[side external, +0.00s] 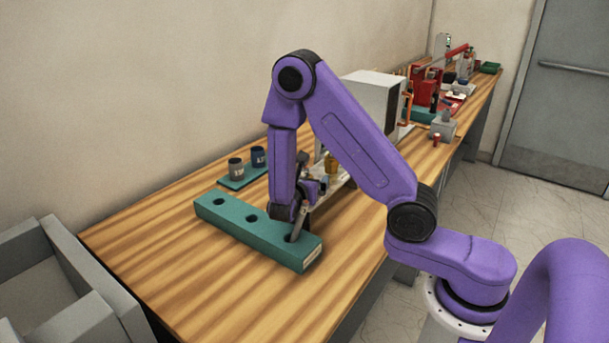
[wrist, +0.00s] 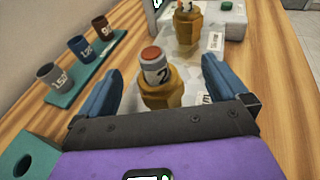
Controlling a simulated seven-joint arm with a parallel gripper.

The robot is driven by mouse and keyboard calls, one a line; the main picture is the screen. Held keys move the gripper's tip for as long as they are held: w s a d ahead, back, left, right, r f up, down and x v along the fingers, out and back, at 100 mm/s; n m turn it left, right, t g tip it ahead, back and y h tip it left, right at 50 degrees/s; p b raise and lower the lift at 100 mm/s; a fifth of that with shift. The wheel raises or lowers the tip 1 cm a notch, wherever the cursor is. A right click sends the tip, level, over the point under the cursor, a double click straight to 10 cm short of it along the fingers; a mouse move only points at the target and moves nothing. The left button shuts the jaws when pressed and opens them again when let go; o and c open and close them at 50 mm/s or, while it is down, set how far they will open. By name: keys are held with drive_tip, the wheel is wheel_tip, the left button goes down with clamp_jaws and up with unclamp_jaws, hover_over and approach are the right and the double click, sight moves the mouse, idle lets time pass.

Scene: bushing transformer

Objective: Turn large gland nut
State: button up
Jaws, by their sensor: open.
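Two brass gland nuts stand on a pale plate in the wrist view. The nearer nut (wrist: 161,93) has a grey collar marked "2" and a reddish-brown top. The farther nut (wrist: 188,30) stands beyond it near a white box. Which one is the large nut I cannot tell for sure. My gripper (wrist: 161,70) is open, with its blue fingers on either side of the nearer nut and visibly apart from it. In the side view my gripper (side external: 312,188) points toward the plate, and a brass nut (side external: 331,165) shows just beyond it. The arm partly hides the plate there.
A teal rack (wrist: 68,93) holds three numbered cups left of my gripper. A teal block (side external: 231,223) with round holes lies close to my wrist. A white box (side external: 374,101) stands behind. The front of the wooden table (side external: 190,270) is clear.

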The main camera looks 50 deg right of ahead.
drive_tip(key=shift+v, duration=3.05)
drive_tip(key=shift+w+a+r+m+g+h, duration=0.1)
drive_tip(key=shift+w+r+m+g+h, duration=0.05)
drive_tip(key=shift+w+m+g+h, duration=0.3)
drive_tip(key=shift+w+r+m+g+h, duration=0.15)
drive_tip(key=shift+w+m+g+h, duration=0.1)
drive_tip(key=shift+w+m+g, duration=0.25)
drive_tip(key=m+g, duration=0.1)
drive_tip(key=w+m+g, duration=0.2)
drive_tip(key=shift+a+r+h, duration=0.3)
drive_tip(key=shift+h, duration=0.1)
drive_tip(key=s+d+f+m+g+y, duration=0.1)
drive_tip(key=d+f+m+g+y, duration=0.1)
drive_tip(key=d+m+g, duration=0.2)
drive_tip(key=shift+s+d+f+g, duration=0.35)
drive_tip(key=shift+d+g, duration=0.8)
drive_tip(key=shift+c, duration=0.3)
